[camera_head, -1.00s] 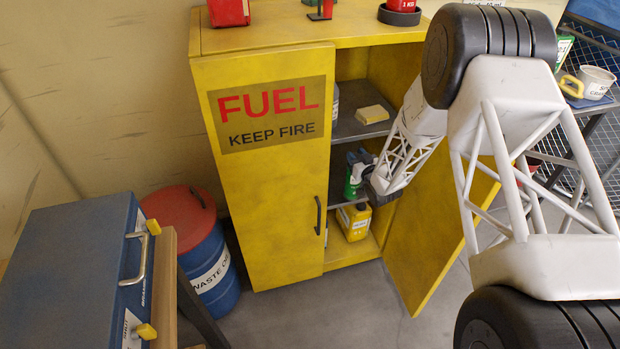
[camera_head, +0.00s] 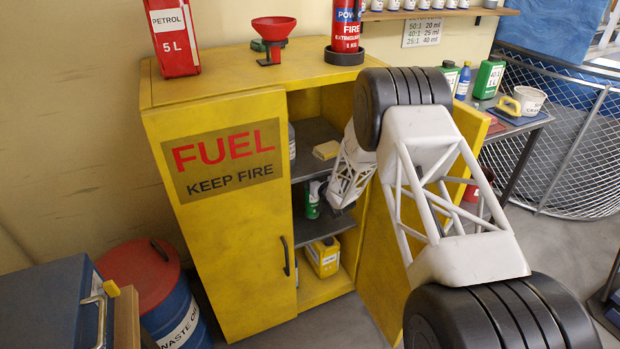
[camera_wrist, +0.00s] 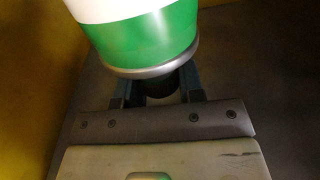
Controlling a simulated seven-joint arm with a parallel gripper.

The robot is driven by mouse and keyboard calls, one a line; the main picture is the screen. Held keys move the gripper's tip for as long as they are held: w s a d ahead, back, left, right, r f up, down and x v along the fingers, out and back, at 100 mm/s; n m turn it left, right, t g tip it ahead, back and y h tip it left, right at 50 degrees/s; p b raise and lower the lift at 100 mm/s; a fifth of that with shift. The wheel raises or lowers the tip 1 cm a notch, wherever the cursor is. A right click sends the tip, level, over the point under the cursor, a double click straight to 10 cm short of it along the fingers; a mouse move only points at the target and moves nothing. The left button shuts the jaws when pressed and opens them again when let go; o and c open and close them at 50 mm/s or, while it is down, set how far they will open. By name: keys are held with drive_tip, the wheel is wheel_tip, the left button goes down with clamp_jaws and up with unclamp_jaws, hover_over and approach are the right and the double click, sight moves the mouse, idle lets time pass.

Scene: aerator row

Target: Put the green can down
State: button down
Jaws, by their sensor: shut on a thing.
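The green can (camera_head: 312,199) is inside the open yellow cabinet (camera_head: 220,255), at its middle shelf (camera_head: 336,224). My gripper (camera_head: 325,199) is shut on the can, reaching in from the right; my arm hides part of the view. In the wrist view the can (camera_wrist: 145,42) is green with a white band and a grey metal rim. The fingers of my gripper (camera_wrist: 157,85) lie on either side below that rim. Whether the can's base touches the shelf cannot be told.
A yellow jug (camera_head: 323,257) stands on the cabinet floor. A pale yellow block (camera_head: 326,150) lies on the upper shelf. The open right door (camera_head: 376,295) is beside my arm. A petrol can (camera_head: 174,42), red funnel (camera_head: 273,30) and fire extinguisher (camera_head: 346,25) stand on top.

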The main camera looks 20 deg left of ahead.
drive_tip(key=shift+w+a+f, duration=0.1)
drive_tip(key=shift+w+a, duration=0.3)
drive_tip(key=shift+w, duration=0.3)
drive_tip(key=shift+w+a+f, duration=0.1)
drive_tip(key=shift+w+a, duration=0.3)
drive_tip(key=shift+w, duration=0.3)
drive_tip(key=shift+w+a+f, duration=0.1)
drive_tip(key=shift+w+a, duration=0.3)
drive_tip(key=shift+w, duration=0.3)
drive_tip(key=shift+f, duration=1.8)
drive_tip(key=c, duration=0.7)
unclamp_jaws()
drive_tip(key=shift+c, duration=0.2)
drive_tip(key=v, duration=1.2)
